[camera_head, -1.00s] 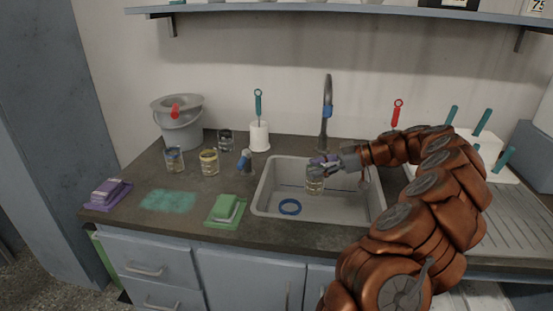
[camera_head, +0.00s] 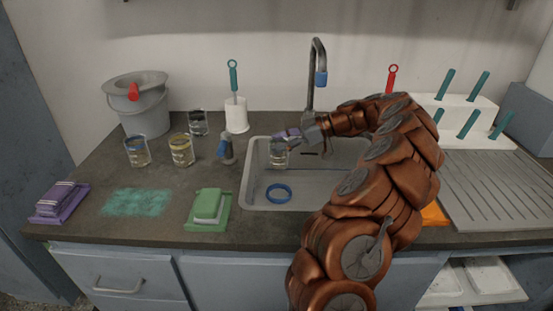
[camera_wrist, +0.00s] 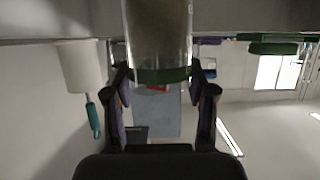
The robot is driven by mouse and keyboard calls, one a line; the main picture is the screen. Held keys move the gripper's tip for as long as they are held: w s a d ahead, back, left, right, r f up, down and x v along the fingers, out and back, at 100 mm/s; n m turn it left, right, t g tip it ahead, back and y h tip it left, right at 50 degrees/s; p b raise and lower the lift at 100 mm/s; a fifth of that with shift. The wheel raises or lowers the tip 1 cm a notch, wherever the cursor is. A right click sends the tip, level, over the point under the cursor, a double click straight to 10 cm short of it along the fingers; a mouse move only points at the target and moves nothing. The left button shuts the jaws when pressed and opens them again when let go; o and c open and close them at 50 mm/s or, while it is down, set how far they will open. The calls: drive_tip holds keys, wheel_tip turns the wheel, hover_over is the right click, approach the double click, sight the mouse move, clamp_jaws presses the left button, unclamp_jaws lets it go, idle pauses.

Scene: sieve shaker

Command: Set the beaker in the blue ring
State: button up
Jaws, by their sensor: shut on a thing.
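The blue ring (camera_head: 279,193) lies on the floor of the sink basin (camera_head: 315,188), in its front left part. A clear glass beaker (camera_head: 279,155) hangs upright from my gripper (camera_head: 287,138), above and behind the ring in the head view and apart from it. My gripper is shut on the beaker near its top. In the wrist view the beaker (camera_wrist: 160,35) fills the space between both fingers and shows a green band near one end. The beaker's far side and the exact height above the basin floor cannot be told.
More beakers stand on the counter at left: one (camera_head: 138,152), one with yellowish contents (camera_head: 182,150), one darker (camera_head: 198,123). A small bottle-like object (camera_head: 226,150) stands by the sink's left rim. The tap (camera_head: 316,75) rises behind.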

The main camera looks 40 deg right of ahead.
sight(279, 155)
drive_tip(key=shift+w+f+b, duration=0.15)
drive_tip(key=shift+f+b, duration=1.75)
drive_tip(key=shift+f, duration=0.4)
drive_tip(key=shift+f+p, duration=0.65)
drive_tip(key=shift+f, duration=2.7)
drive_tip(key=shift+f+b, duration=0.55)
drive_tip(key=shift+b, duration=0.25)
drive_tip(key=o, duration=1.4)
drive_tip(key=shift+c, duration=0.2)
drive_tip(key=shift+r, duration=0.1)
wheel_tip(279, 155, up, 10)
drive_tip(key=shift+f, duration=0.1)
